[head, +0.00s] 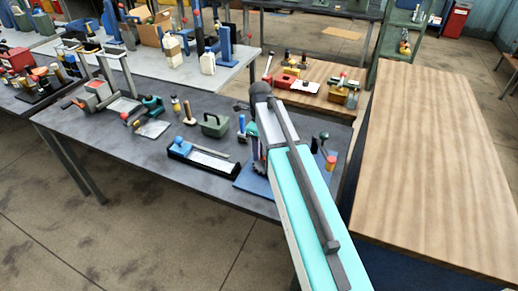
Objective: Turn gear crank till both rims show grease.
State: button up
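A gear device on a blue base plate (246,184) stands on the dark grey table, near its right end. Part of a dark toothed gear (258,168) shows at the left edge of my arm. On the other side of my arm, a dark knob (324,136) on a thin post shows above the table; I cannot tell whether it is the crank handle. My teal and white arm covers the middle of the device. Grease on the rims cannot be made out. My gripper is hidden behind my arm, so its opening and any contact do not show.
Left of the device lie a blue and black tray (203,158) and a green box with a handle (214,125). A red-topped cylinder (331,162) stands to the right. A bare wooden tabletop (440,160) fills the right side. Floor is clear at front left.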

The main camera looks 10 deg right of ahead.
jog(key=c, duration=1)
jog(key=shift+a, duration=0.2)
grip_shut()
jog(key=shift+d, duration=0.15)
